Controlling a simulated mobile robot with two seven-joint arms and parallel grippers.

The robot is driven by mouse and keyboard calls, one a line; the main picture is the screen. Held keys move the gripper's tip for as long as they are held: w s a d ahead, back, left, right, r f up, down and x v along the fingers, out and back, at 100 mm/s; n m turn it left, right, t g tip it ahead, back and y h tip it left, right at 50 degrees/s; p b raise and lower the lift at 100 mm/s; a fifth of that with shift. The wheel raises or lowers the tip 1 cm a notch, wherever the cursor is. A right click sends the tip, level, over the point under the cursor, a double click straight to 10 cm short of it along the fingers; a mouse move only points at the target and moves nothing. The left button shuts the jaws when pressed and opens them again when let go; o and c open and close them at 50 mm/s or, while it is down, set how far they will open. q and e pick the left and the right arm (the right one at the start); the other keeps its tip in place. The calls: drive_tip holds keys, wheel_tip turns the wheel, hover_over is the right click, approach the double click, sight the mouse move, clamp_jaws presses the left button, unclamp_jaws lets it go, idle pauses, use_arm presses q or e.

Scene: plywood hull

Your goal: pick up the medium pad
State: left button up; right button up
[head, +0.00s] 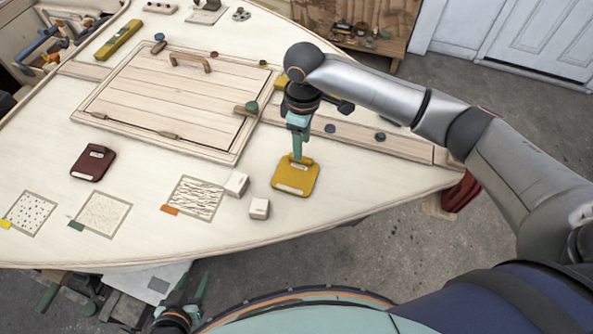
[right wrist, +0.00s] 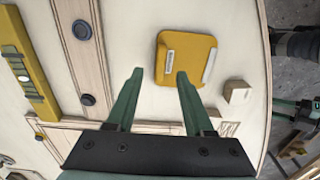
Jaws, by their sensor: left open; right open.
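A yellow pad (head: 296,178) with pale label strips lies flat on the pale plywood deck, and it also shows in the right wrist view (right wrist: 185,48). A dark red pad (head: 92,163) with a pale label lies further left. I cannot tell from labels which pad is the medium one. My right gripper (head: 299,155) is open, pointing down at the yellow pad's far edge; in the right wrist view its fingertips (right wrist: 160,73) appear at the pad's near left side, one overlapping it. Nothing is between them. My left gripper (head: 195,290) is open and empty, below the deck's near edge.
Two small pale blocks (head: 260,208) (head: 237,184) sit left of the yellow pad. Several textured squares (head: 103,212) with coloured tabs line the near deck. A slatted hatch (head: 175,100) and a yellow level (head: 118,40) lie beyond. Bare deck surrounds the dark red pad.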

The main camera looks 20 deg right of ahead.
sight(296, 173)
drive_tip(key=f, duration=0.4)
drive_tip(key=shift+w+a+f, duration=0.1)
drive_tip(key=shift+a+f, duration=0.1)
drive_tip(key=shift+f, duration=0.1)
clamp_jaws()
idle(0.3)
